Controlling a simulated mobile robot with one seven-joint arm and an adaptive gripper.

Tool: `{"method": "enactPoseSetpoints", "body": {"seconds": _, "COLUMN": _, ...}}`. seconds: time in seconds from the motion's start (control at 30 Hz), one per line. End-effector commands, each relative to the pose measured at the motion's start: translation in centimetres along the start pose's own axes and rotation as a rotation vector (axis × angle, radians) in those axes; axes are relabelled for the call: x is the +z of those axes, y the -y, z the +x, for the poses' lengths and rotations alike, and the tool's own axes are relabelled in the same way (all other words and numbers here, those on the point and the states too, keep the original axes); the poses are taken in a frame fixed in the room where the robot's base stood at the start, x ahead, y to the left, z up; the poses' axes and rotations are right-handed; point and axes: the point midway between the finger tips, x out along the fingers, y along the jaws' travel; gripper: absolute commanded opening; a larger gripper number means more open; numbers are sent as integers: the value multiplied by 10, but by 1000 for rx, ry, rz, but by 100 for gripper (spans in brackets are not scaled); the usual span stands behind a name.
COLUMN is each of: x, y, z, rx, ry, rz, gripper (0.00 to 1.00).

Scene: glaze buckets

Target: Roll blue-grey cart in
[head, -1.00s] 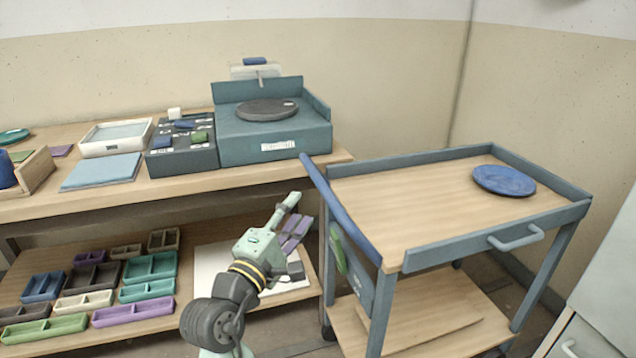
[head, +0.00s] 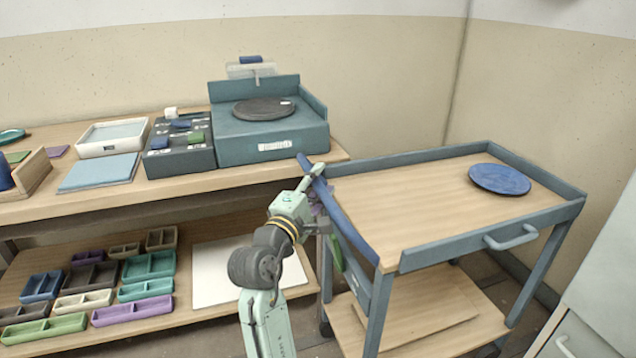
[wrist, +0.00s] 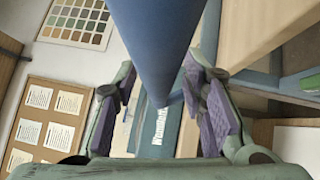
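The blue-grey cart (head: 445,248) stands right of the wooden shelf bench in the head view. A blue push bar (head: 347,224) runs along its left side, and a grey-blue handle is on its front. A round blue disc (head: 500,179) lies on its top. My gripper (head: 317,190) is at the push bar, near its far half. In the wrist view the bar (wrist: 155,45) runs between the two purple-padded fingers (wrist: 166,100). The fingers are open, with gaps visible on both sides of the bar. The head view partly hides the fingertips.
The bench (head: 235,178) on the left carries a blue-grey wheel unit (head: 268,140), trays and a dark block. Its lower shelf holds several coloured trays. A pale cabinet (head: 600,290) stands close to the cart's right. The bench end is close to the cart's far left corner.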

Motion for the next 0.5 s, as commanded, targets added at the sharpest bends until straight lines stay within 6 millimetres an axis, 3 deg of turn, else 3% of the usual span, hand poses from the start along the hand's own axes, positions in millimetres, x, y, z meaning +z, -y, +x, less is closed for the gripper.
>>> {"method": "enactPoseSetpoints", "body": {"seconds": 0.07, "x": 0, "y": 0, "z": 0, "rx": 0, "ry": 0, "rz": 0, "gripper": 37}}
{"method": "enactPoseSetpoints", "body": {"seconds": 0.5, "x": 0, "y": 0, "z": -1, "rx": 1, "ry": 0, "rz": 0, "gripper": 8}}
